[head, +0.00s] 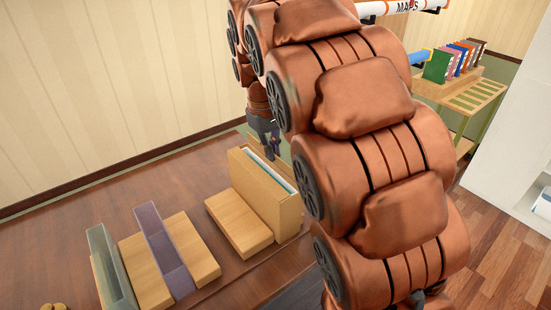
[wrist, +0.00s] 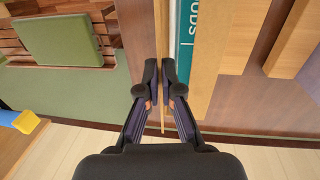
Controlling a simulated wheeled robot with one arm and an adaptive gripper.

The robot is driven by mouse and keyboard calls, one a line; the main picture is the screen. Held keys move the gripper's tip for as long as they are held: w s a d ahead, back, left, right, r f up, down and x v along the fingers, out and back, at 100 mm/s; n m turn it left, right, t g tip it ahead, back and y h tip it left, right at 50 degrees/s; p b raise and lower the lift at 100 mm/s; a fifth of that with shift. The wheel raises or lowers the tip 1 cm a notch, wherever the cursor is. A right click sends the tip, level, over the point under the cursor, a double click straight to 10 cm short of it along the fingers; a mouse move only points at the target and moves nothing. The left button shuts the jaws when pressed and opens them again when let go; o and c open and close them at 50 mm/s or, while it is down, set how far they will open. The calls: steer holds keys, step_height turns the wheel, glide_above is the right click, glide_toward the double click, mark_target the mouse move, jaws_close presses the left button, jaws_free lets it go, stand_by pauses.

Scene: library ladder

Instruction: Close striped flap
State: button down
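A wooden box (head: 262,196) stands on the dark table, with a teal and white book (head: 270,170) showing in its open top. I see no clearly striped flap in either view. My gripper (head: 266,142) is above the far side of the box, partly hidden by my arm. In the wrist view, the fingertips of my gripper (wrist: 162,80) are close together, with a thin wooden edge (wrist: 162,25) running between or just below them. I cannot tell whether they grip it. The teal book (wrist: 186,40) lies just right of that edge.
A green translucent holder (head: 110,265) and a purple one (head: 163,245) stand on the table to the left, with wooden blocks beside them. A shelf with several coloured binders (head: 462,60) stands at the back right, and a white cabinet (head: 512,150) at the right. The wooden floor between is free.

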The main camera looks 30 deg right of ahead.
steer(key=a+h+b, duration=0.1)
steer(key=h+b, duration=0.1)
steer(key=f+h+b, duration=0.1)
steer(key=h+b, duration=0.1)
steer(key=shift+s+a+f+t, duration=0.1)
steer(key=shift+s+a+t, duration=0.05)
steer(key=shift+a+t, duration=0.25)
steer(key=h+b, duration=0.2)
steer(key=a+h+b, duration=0.1)
steer(key=h+b, duration=0.1)
steer(key=shift+s+f+t, duration=0.1)
steer(key=shift+f+t, duration=0.1)
steer(key=shift+t, duration=0.2)
steer(key=c, duration=1.4)
jaws_free()
steer(key=shift+o, duration=0.2)
steer(key=shift+a, duration=0.1)
steer(key=v, duration=0.8)
steer(key=shift+h, duration=0.3)
steer(key=shift+a, duration=0.1)
